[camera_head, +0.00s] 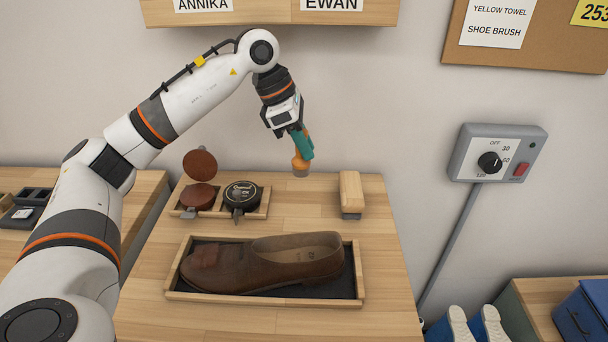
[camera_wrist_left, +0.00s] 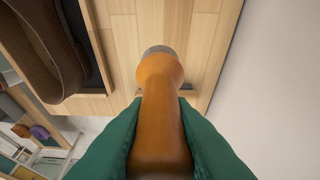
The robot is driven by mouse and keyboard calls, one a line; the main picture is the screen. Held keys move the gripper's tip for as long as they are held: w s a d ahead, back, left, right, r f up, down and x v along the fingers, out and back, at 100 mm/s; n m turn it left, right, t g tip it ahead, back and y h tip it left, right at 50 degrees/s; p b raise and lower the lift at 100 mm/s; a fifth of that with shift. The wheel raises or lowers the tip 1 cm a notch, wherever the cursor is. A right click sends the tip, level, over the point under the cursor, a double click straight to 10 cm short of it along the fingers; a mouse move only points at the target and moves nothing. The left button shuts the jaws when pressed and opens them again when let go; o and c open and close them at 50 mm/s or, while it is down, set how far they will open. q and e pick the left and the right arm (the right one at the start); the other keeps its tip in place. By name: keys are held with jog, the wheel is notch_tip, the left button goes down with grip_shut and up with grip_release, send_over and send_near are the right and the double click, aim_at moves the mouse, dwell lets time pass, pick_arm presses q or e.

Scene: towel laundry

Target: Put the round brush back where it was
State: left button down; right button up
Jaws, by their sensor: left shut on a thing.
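My left gripper (camera_head: 302,142), with teal fingers, is shut on the round brush (camera_head: 300,163). The brush has an orange-brown wooden handle and a grey tip at its lower end. It is held nearly upright above the back of the wooden table, between the black polish tin and the pale block brush. In the left wrist view the brush (camera_wrist_left: 158,90) lies between both teal fingers, its grey end pointing away over the table top. I cannot tell whether its lower end touches the table. My right gripper is in neither view.
A brown shoe (camera_head: 265,262) lies in a dark-lined wooden tray (camera_head: 262,299). An open brown tin (camera_head: 198,196) and a black tin (camera_head: 241,197) stand in a small tray. A block brush (camera_head: 351,192) is at right. A timer box (camera_head: 497,154) hangs on the wall.

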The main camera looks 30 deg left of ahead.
aim_at(303, 176)
pick_arm(q)
notch_tip(303, 176, down, 8)
jog(key=shift+s, duration=0.1)
jog(key=shift+w+a+f+p, duration=0.2)
jog(key=shift+f+p, duration=0.2)
jog(key=shift+f, duration=0.15)
jog(key=shift+d+f, duration=0.1)
jog(key=shift+f, duration=0.05)
jog(key=c, duration=1.3)
grip_release()
jog(key=b+v, duration=0.1)
jog(key=v, duration=1.1)
jog(key=shift+r, duration=0.2)
jog(key=shift+f, duration=0.1)
